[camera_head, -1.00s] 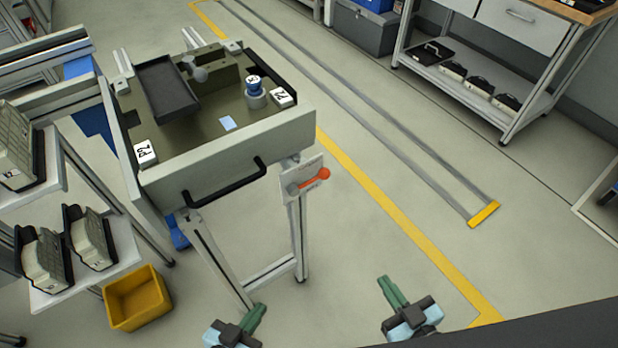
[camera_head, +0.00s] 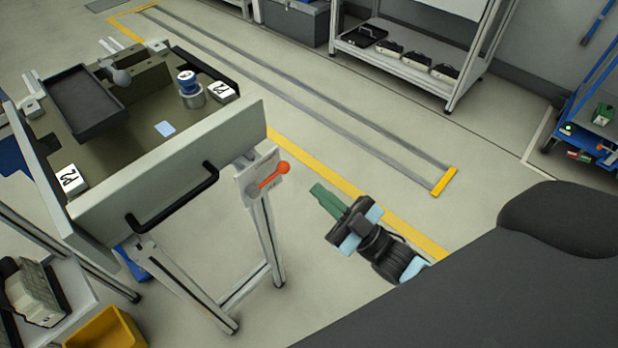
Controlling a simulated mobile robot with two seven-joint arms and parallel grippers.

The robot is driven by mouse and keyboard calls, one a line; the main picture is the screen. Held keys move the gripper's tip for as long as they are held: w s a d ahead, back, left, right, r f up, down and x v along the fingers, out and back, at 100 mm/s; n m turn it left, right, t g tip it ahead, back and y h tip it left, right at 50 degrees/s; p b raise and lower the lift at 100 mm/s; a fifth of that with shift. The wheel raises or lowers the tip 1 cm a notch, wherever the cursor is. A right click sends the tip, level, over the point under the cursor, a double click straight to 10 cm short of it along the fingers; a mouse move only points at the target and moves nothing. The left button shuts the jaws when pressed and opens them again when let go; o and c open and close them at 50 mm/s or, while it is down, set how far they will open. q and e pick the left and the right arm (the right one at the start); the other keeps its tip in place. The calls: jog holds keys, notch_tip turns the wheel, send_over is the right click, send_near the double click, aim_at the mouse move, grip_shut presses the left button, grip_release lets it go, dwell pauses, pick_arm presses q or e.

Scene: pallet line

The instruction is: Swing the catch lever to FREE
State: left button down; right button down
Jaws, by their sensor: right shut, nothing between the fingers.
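The catch lever (camera_head: 271,176) is a short orange-red handle with a round knob. It sits on a small pale plate (camera_head: 251,190) at the right front corner of the pallet cart, below its tray. The lever points right and slightly up. Lettering on the plate is too small to read. My right gripper (camera_head: 322,194) has green fingers, shut and empty. It is a short way right of the lever knob, apart from it, with the fingers pointing up-left. My left gripper is out of the picture.
The cart's tray wall (camera_head: 170,180) carries a black handle (camera_head: 175,205) left of the lever. A yellow bin (camera_head: 105,330) stands at the lower left. A shelf rack (camera_head: 400,60) is at the back. The floor right of the cart is clear.

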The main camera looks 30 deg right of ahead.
notch_tip(320, 180, up, 5)
jog(key=p, duration=0.2)
send_over(269, 180)
jog(key=s+d, duration=0.3)
jog(key=f, duration=0.3)
jog(key=d+f+b, duration=0.1)
jog(key=shift+w+d+f, duration=0.1)
jog(key=shift+w+f, duration=0.1)
jog(key=shift+w, duration=0.2)
jog(key=shift+f, duration=0.1)
jog(key=shift+d+f+m+t+h+b, duration=0.15)
jog(key=shift+m+t+h+b, duration=0.15)
jog(key=shift+m+h, duration=0.3)
